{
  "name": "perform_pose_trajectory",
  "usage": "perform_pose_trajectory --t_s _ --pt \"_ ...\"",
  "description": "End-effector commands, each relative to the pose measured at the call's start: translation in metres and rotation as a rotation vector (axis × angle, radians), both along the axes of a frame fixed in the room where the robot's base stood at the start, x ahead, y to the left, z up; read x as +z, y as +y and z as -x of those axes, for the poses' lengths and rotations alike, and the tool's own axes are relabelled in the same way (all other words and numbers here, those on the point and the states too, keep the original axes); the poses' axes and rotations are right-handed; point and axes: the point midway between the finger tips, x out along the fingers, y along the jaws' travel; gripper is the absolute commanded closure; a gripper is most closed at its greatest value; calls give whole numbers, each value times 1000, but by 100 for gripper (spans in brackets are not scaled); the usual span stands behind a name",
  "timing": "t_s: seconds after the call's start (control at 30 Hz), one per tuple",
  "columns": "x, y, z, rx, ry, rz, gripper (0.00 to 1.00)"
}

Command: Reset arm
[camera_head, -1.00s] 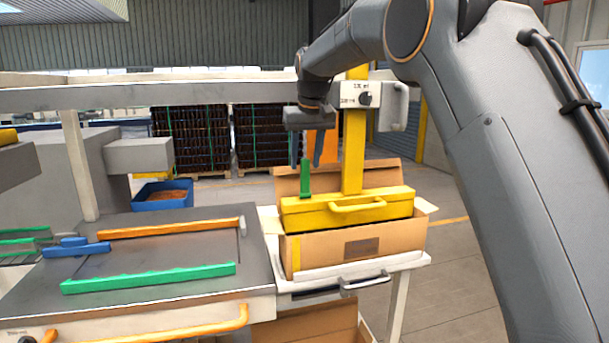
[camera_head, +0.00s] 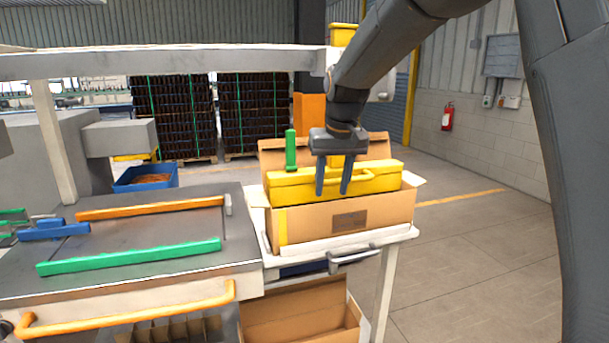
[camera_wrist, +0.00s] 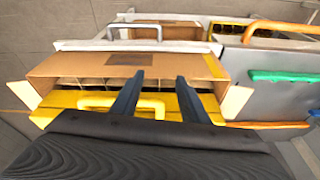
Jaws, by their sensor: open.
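My gripper (camera_head: 332,190) is open and empty, its two fingers pointing down. In the head view it shows in front of the yellow frame (camera_head: 285,190) over the cardboard box (camera_head: 350,218). In the wrist view, my gripper (camera_wrist: 158,98) has its fingers apart over the yellow frame (camera_wrist: 65,102), beside its handle, with the cardboard box (camera_wrist: 85,68) beyond. I cannot tell the exact gap between fingers and frame. Dividers show inside the box; no bottle is clearly visible.
A metal work table (camera_head: 130,232) with green (camera_head: 130,256) and orange (camera_head: 150,207) rails stands at left. A green post (camera_head: 290,150) rises by the box. Another open box (camera_head: 300,318) is on the shelf below. A blue bin (camera_head: 145,178) stands behind. Floor at right is clear.

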Motion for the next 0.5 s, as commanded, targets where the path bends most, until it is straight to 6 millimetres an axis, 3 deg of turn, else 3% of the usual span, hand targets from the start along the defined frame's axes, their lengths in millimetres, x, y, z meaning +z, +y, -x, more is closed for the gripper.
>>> perform_pose_trajectory --t_s 0.03,0.17,0.3,0.5 --pt "-23 -17 19 -20 17 5 59" --pt "-74 -53 72 -65 46 15 59" --pt "-128 -87 139 -111 80 24 59" --pt "-184 -117 228 -162 117 31 59"
